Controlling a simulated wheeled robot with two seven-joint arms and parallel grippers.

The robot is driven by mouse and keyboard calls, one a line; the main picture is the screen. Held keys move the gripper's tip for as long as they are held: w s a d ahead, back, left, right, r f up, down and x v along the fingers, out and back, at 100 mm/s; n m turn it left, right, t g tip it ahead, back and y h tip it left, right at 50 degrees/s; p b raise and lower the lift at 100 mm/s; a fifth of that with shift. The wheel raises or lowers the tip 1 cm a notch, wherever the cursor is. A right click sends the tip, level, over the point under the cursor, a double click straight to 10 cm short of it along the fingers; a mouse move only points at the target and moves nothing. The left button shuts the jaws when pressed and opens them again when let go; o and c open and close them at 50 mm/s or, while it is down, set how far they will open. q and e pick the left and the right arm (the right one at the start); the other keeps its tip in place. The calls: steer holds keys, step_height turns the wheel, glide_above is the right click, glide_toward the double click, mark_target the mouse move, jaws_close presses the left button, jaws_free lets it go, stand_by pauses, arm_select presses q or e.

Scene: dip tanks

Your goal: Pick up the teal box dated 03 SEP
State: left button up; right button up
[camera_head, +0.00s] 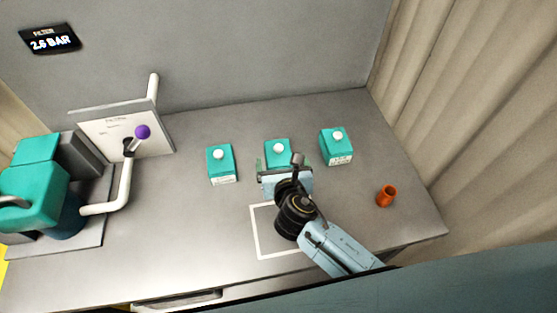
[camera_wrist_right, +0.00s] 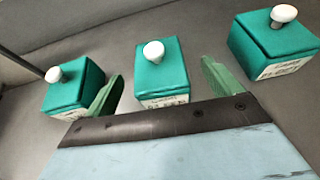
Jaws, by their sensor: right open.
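Three teal boxes with white knobs on top stand in a row on the grey bench: a left box (camera_head: 221,165), a middle box (camera_head: 271,148) and a right box (camera_head: 337,148). Each has a white label on its front, too small or blurred to read, so I cannot tell which is dated 03 SEP. My right gripper (camera_head: 282,168) is open at the front of the middle box. In the right wrist view the middle box (camera_wrist_right: 162,80) shows between the green fingers (camera_wrist_right: 160,82), the left box (camera_wrist_right: 72,92) and right box (camera_wrist_right: 275,45) outside them. My left gripper is out of view.
A white-outlined rectangle (camera_head: 256,235) lies on the bench under my right arm. An orange cup (camera_head: 386,196) stands at the right. A teal machine with a white pipe (camera_head: 124,190) and a white panel with a purple-knobbed lever (camera_head: 142,132) occupy the left.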

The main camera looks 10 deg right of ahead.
mark_target(279, 158)
steer(key=x, duration=0.2)
steer(key=b+x, duration=0.1)
steer(key=x, duration=0.2)
steer(key=shift+a+f, duration=0.1)
steer(key=shift+f, duration=0.2)
steer(key=shift+r, duration=0.1)
steer(key=c, duration=1.1)
